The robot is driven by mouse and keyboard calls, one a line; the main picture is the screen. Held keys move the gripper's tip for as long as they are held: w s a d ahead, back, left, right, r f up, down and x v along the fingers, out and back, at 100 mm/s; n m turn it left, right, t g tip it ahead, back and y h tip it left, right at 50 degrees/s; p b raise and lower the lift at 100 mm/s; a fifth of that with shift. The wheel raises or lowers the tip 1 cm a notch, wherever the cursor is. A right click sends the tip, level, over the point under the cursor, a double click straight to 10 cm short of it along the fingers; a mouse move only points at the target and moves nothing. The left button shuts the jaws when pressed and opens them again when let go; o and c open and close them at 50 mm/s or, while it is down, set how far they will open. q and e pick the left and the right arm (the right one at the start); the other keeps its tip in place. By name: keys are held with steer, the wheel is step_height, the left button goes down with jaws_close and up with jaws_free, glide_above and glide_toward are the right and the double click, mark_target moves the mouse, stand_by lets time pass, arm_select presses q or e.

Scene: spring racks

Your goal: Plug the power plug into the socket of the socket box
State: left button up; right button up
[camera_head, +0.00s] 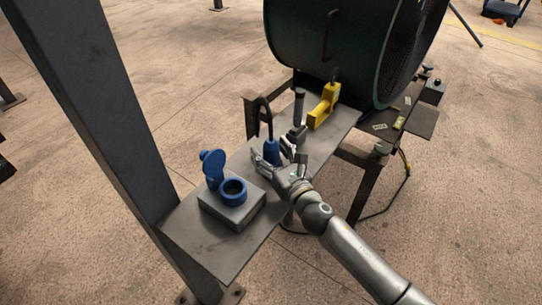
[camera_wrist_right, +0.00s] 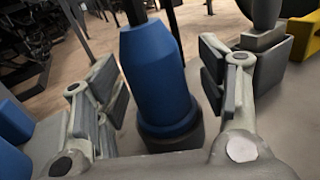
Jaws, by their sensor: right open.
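The blue power plug (camera_head: 272,152) stands upright on the grey shelf, with its black cable rising from its top. The grey socket box (camera_head: 232,208) sits near the front end of the shelf, with a blue round socket (camera_head: 234,188) on top and its blue lid (camera_head: 213,166) flipped up. My right gripper (camera_head: 274,158) is open at the plug. In the right wrist view the plug (camera_wrist_right: 157,75) stands between the two spread fingers (camera_wrist_right: 165,95), with a gap visible on the right side. My left gripper is not in view.
A yellow tool (camera_head: 325,106) and a dark upright handle (camera_head: 299,108) are on the shelf (camera_head: 230,250) behind the plug. A large green drum (camera_head: 335,50) stands at the back. A grey steel post (camera_head: 95,100) rises left of the socket box.

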steer(key=shift+c, duration=0.4)
steer(key=c, duration=1)
steer(key=shift+r, duration=0.15)
